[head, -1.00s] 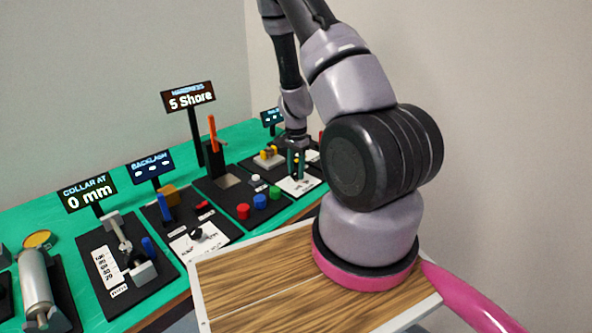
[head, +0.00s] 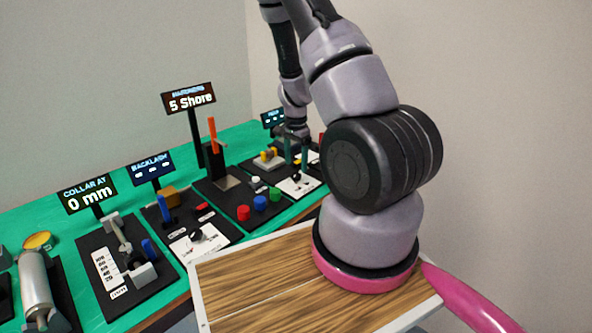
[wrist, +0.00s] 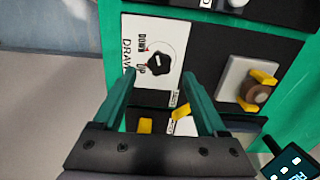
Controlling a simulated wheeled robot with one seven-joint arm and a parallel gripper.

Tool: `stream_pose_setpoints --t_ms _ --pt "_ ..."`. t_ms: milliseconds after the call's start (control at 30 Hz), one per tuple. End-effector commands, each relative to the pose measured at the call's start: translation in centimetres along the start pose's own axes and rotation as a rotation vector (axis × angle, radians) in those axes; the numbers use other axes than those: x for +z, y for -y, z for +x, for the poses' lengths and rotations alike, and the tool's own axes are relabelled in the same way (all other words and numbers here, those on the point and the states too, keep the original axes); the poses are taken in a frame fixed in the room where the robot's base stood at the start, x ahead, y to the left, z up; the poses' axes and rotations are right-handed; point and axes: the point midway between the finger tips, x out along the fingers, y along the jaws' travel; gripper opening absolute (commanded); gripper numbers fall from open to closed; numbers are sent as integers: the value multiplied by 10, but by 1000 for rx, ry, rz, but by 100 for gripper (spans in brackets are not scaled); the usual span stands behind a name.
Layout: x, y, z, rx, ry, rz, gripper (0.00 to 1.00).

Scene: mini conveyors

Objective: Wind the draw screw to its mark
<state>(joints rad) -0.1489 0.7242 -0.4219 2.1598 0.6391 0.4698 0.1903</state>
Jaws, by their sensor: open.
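A black knob (wrist: 158,62) sits on a white card (wrist: 172,35) printed DRAW, DOWN and UP in the wrist view. In the head view the knob (head: 296,178) is small, on its card at the far right of the bench. I take it for the draw screw's control; I cannot read a mark on it. My gripper (wrist: 159,74) is open, its two teal fingers apart, with the knob between and just beyond the tips in the picture. In the head view my gripper (head: 296,157) hangs above that card. Nothing is between the fingers.
A pale block with yellow jaws and a brown round piece (wrist: 257,93) stands right of the card. Yellow pieces (wrist: 181,111) lie near the fingers. A small display (wrist: 292,165) is at lower right. Red, blue and green buttons (head: 260,202) are on the neighbouring panel.

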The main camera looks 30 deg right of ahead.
Motion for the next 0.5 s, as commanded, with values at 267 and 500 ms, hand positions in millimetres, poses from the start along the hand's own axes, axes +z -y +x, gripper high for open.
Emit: stream_pose_setpoints --t_ms 267,500 --pt "0 1 -53 -3 -1 -1 75" --pt "0 0 -68 0 0 1 75"
